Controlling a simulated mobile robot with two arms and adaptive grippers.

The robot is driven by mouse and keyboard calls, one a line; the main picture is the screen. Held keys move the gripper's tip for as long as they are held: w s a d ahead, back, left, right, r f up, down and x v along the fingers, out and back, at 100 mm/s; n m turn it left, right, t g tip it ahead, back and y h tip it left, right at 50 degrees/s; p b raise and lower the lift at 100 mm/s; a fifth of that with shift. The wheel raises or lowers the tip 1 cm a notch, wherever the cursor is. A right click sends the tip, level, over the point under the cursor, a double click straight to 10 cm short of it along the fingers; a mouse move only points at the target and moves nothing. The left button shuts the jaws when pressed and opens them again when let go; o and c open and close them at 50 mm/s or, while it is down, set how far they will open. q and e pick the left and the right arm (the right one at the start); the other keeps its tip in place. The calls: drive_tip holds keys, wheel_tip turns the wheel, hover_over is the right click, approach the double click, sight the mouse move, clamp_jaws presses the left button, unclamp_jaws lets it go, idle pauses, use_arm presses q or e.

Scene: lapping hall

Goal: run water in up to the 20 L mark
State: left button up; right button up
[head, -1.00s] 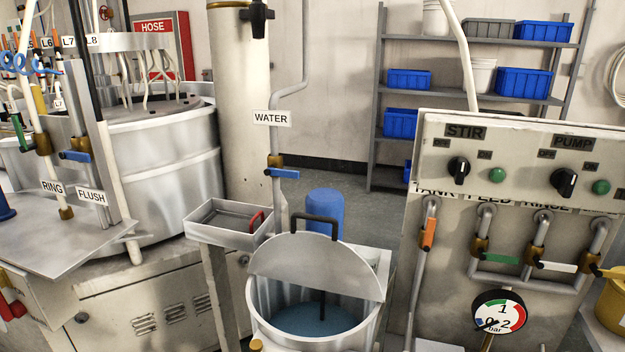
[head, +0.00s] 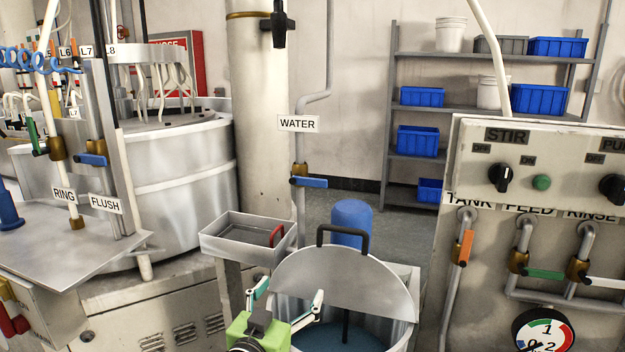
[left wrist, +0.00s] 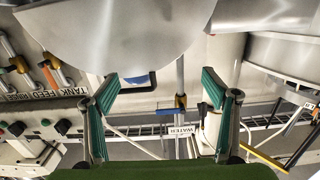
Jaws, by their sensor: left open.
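The steel tank (head: 402,335) stands low in the middle of the head view, with blue-tinted water (head: 335,338) inside. Its half lid (head: 345,285) with a black handle covers the rear part. No 20 L mark can be made out. Behind it is the pipe labelled WATER (head: 298,124), with a brass valve whose blue lever (head: 312,182) points right, across the pipe. The lever also shows in the left wrist view (left wrist: 168,112), between the fingers. My left gripper (head: 291,292) is open and empty, in front of the tank's left rim, below the valve. My right gripper is out of view.
A steel tray (head: 225,246) with a red-handled item stands left of the valve. The STIR and PUMP panel (head: 560,160) with coloured levers is at the right. A blue cylinder (head: 351,218) stands behind the lid. Shelves (head: 470,110) stand at the back.

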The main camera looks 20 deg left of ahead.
sight(309, 179)
use_arm(q)
drive_tip(key=w+a+r+t, duration=0.1)
drive_tip(key=w+r+t, duration=0.15)
drive_tip(key=r, duration=0.45)
drive_tip(key=w+r+t, duration=0.2)
drive_tip(key=r+t, duration=0.1)
drive_tip(key=r, duration=0.5)
drive_tip(key=shift+g, duration=0.25)
drive_tip(key=p+x, duration=0.2)
drive_tip(key=x, duration=1.1)
drive_tip(key=shift+w+p, duration=0.15)
drive_tip(key=shift+p, duration=0.2)
